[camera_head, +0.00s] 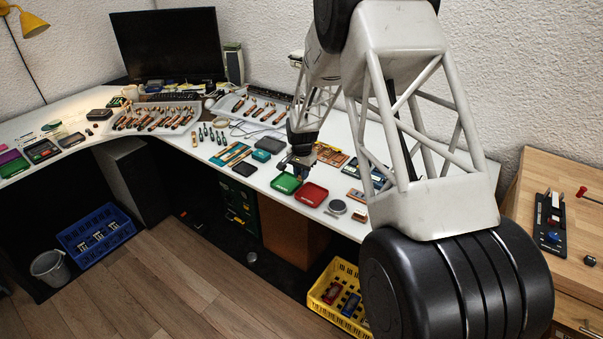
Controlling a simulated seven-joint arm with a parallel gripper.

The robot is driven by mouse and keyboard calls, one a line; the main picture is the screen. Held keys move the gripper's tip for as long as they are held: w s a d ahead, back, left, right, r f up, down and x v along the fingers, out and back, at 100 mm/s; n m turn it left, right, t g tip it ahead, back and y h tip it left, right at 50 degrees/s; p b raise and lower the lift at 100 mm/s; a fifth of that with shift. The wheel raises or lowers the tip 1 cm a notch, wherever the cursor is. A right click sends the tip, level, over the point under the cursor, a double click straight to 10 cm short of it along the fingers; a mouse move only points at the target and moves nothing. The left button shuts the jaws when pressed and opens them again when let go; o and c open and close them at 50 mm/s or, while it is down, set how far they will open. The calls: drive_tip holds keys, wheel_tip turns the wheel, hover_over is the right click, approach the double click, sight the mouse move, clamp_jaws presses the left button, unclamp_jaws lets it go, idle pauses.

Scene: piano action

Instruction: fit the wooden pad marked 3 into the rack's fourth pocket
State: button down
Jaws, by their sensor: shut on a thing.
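My gripper (302,175) is small and far off in this view, low over the white desk near the green tray (285,184) and the red tray (312,195). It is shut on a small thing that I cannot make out. I cannot read a mark 3 on any pad. I cannot tell for sure which thing is the rack. Orange-brown slotted pieces (331,155) lie on the desk just behind and right of my gripper, partly hidden by my arm.
A round grey tin (337,207) stands right of the red tray. Trays of tools (155,118) and a monitor (168,47) are farther back. A wooden cabinet (570,165) at the right bears a dark fixture (550,222). Blue (96,232) and yellow (341,296) crates stand on the floor.

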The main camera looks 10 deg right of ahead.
drive_tip(key=shift+w+d, duration=0.1)
drive_tip(key=shift+w, duration=0.05)
approach(339, 159)
drive_tip(key=shift+s+a+m, duration=0.3)
drive_tip(key=shift+a+m, duration=0.1)
drive_tip(key=shift+a, duration=0.25)
drive_tip(key=shift+w+d, duration=0.3)
drive_tip(key=shift+d, duration=0.25)
drive_tip(key=shift+f, duration=0.25)
drive_tip(key=shift+f, duration=2.45)
drive_tip(key=shift+f, duration=0.45)
idle(0.5)
idle(0.3)
drive_tip(key=c, duration=0.9)
unclamp_jaws()
